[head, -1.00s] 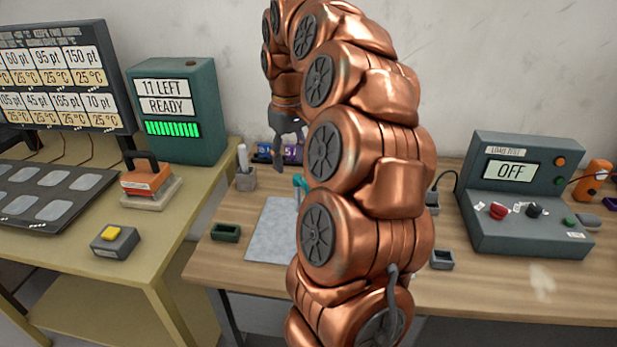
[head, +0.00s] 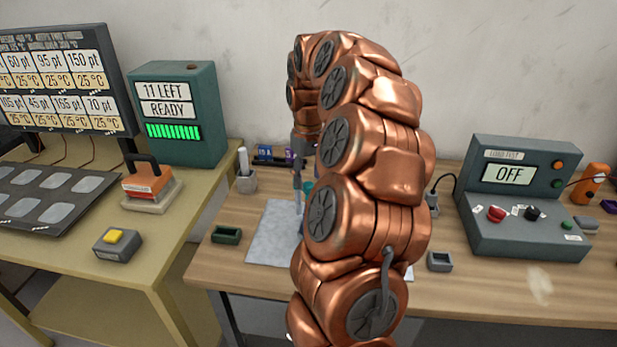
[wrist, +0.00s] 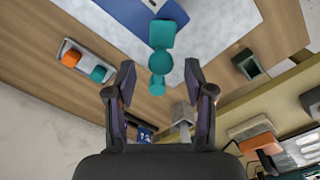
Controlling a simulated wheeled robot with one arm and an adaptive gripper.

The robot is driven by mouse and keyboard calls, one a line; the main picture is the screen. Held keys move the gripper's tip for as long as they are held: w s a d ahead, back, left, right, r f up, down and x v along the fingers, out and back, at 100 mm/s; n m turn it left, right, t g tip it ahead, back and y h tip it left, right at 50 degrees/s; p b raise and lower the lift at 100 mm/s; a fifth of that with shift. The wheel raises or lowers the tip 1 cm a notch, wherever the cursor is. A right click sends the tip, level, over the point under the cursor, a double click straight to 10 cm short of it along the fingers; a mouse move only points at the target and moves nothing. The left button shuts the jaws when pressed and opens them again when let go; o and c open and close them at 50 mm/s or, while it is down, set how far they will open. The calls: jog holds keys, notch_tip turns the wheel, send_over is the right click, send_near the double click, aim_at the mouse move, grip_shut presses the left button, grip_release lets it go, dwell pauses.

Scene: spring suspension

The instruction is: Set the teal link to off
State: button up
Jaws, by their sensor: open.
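The teal link (wrist: 161,63) shows in the wrist view as a flat end, a round middle and a small end. It lies ahead of my gripper (wrist: 160,80), between the lines of its two fingers. My gripper is open with nothing held; whether it touches the link I cannot tell. Part of a blue plate (wrist: 135,14) shows beside the link's far end. In the head view my gripper (head: 299,178) points down over the grey mat, and only a sliver of the teal link (head: 308,187) shows beside my arm, which hides the rest.
A pale tray (wrist: 64,47) with an orange and a teal piece lies left in the wrist view. A dark green tray (head: 226,234) sits left of the grey mat (head: 268,240). A tester (head: 525,195) reading OFF stands right. A grey pen cup (head: 246,182) stands behind.

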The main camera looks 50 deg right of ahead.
jog(key=shift+f, duration=0.7)
grip_shut()
dwell(0.3)
